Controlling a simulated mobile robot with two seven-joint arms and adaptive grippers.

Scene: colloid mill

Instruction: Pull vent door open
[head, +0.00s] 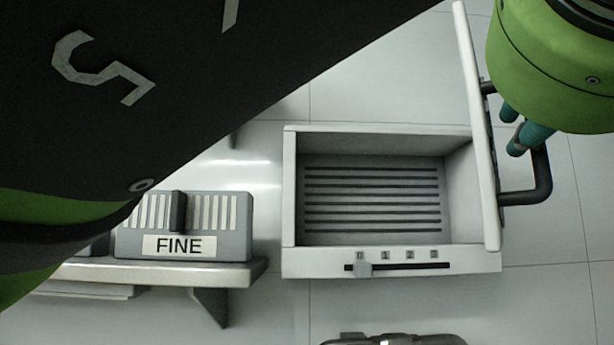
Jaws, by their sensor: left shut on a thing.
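The vent is a pale box (291,190) on the wall, with a dark slotted grille (372,200) showing inside. The vent door (478,120) stands wide open at the box's right side, seen nearly edge-on. Its dark bar handle (541,178) sticks out to the right of the door. My left gripper (518,138), green with teal fingers, is at the upper right, shut on the handle near its upper part. The exact contact is partly hidden by the fingers. My right gripper is not in view.
A slider (362,269) below the opening sits near 0 on its 0-to-3 scale. To the left, a grey unit labelled FINE (236,222) sits on a shelf (235,275). My dark arm link covers the upper left. A grey metal part (395,340) shows at the bottom edge.

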